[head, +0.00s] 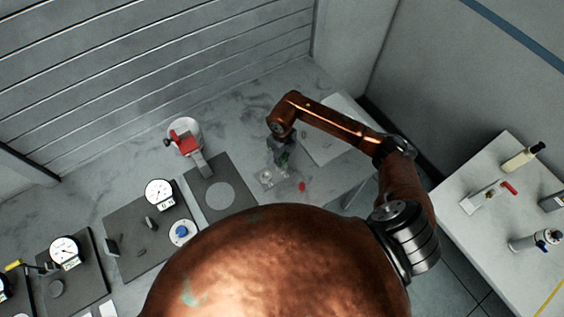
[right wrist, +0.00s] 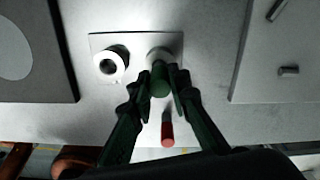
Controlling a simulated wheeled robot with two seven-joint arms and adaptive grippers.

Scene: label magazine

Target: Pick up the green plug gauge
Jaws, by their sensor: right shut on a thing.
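The green plug gauge (right wrist: 160,80) stands between the fingertips of my right gripper (right wrist: 163,82) in the right wrist view, with both fingers against its sides. In the head view my right gripper (head: 279,158) is over the workbench, and a bit of the green gauge (head: 284,158) shows by the fingers. The gauge is at a light square plate (right wrist: 135,45) that also bears a white ring with a dark hole (right wrist: 110,65). I cannot tell whether the gauge is clear of the plate. My left gripper is not in view.
A red-ended piece (right wrist: 167,130) lies close to the gauge, and its red end shows in the head view (head: 302,186). A dark mat with a pale disc (head: 220,194) is to the left. Dial gauges (head: 159,193) stand further left. A pale board (head: 335,130) lies to the right.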

